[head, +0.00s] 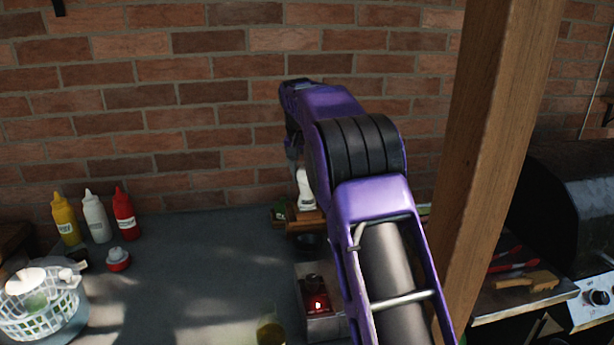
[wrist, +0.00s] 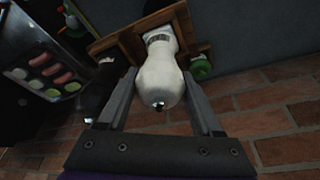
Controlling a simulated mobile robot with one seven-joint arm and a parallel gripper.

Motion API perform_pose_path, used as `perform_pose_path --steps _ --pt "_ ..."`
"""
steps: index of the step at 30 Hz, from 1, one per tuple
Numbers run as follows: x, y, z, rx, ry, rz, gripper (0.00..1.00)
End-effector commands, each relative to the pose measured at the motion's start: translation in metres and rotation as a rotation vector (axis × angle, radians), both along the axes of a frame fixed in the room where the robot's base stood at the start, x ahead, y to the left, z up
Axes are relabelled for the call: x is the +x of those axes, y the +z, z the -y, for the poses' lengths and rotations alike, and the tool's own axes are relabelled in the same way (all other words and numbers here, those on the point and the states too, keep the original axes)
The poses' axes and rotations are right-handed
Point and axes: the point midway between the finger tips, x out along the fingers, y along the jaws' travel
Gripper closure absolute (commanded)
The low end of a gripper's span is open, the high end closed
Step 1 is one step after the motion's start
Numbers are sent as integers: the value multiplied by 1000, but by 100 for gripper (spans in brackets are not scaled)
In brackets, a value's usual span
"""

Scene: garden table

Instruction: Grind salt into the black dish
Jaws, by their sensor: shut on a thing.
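A white salt grinder (head: 305,190) stands upright at the wooden rack (head: 300,224) near the brick wall. In the wrist view, the grinder (wrist: 160,75) has its rounded top with a metal knob facing the camera. My gripper (wrist: 160,88) is shut on the grinder, one finger on each side. In the head view my arm hides most of the gripper. I cannot tell whether the grinder's base rests on the rack. A black dish (head: 308,243) sits just in front of the rack, partly hidden by my arm.
Yellow (head: 66,222), white (head: 97,218) and red (head: 126,216) bottles stand at left, near a white basket (head: 40,312). A wooden post (head: 495,150) rises at right. The table's middle left is clear.

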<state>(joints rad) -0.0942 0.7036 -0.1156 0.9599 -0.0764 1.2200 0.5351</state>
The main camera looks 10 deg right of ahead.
Motion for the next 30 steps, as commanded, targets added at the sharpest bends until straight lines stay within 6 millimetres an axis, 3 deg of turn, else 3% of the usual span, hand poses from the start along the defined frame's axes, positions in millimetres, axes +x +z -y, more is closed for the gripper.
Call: perform_pose_path --steps 7,21,30 --pt "-1 0 2 1 69 -2 100" --pt "0 0 1 1 605 1 100" --pt "0 0 0 0 647 0 100"
